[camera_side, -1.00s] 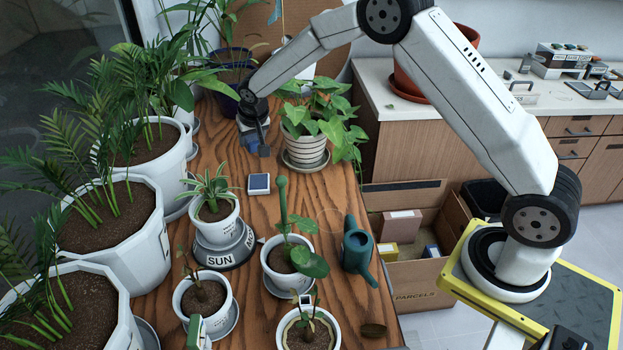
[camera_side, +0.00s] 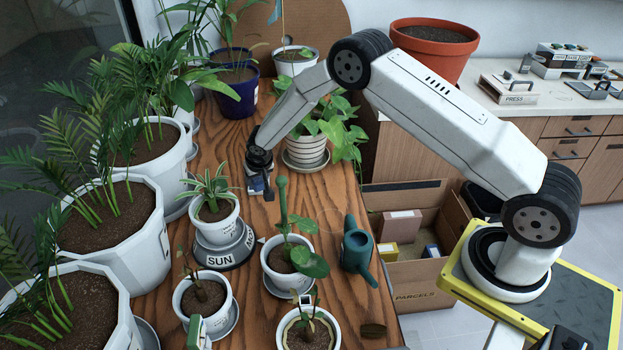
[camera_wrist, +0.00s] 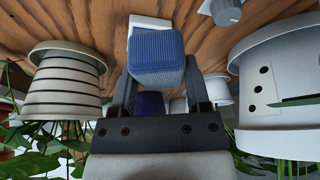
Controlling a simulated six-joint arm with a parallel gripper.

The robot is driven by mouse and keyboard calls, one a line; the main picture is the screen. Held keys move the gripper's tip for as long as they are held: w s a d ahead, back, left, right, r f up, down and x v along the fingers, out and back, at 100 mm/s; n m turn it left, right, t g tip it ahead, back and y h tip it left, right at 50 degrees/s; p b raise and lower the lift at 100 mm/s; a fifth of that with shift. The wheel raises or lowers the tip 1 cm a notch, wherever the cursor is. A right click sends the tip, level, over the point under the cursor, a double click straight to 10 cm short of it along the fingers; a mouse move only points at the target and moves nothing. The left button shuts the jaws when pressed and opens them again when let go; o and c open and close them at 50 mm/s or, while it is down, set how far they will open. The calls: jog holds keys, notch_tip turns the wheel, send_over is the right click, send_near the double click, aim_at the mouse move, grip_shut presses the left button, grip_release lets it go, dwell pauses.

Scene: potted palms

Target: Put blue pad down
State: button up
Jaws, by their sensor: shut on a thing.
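The blue pad (camera_wrist: 157,50), a ribbed blue block, is between the two fingers of my gripper (camera_wrist: 158,90) in the wrist view. The gripper is shut on it. A small white-edged plate (camera_wrist: 150,22) lies on the wooden table just beyond and partly behind the pad. In the side view my gripper (camera_side: 262,188) points down low over the plate's spot and hides most of it. I cannot tell whether the pad touches the plate.
A white ribbed pot (camera_side: 306,152) with a leafy plant stands behind right of the gripper. A spiky plant in a white pot (camera_side: 215,230) on a SUN-marked base (camera_side: 222,260) stands close at front left. A teal watering can (camera_side: 357,252) is at right. Bare wood (camera_side: 330,195) lies right of the gripper.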

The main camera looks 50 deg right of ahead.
aim_at(260, 206)
jog(key=shift+f, duration=4.55)
jog(key=o, duration=1.1)
jog(key=shift+f, duration=0.1)
jog(key=v, duration=0.7)
jog(key=shift+r, duration=0.35)
jog(key=shift+s, duration=0.15)
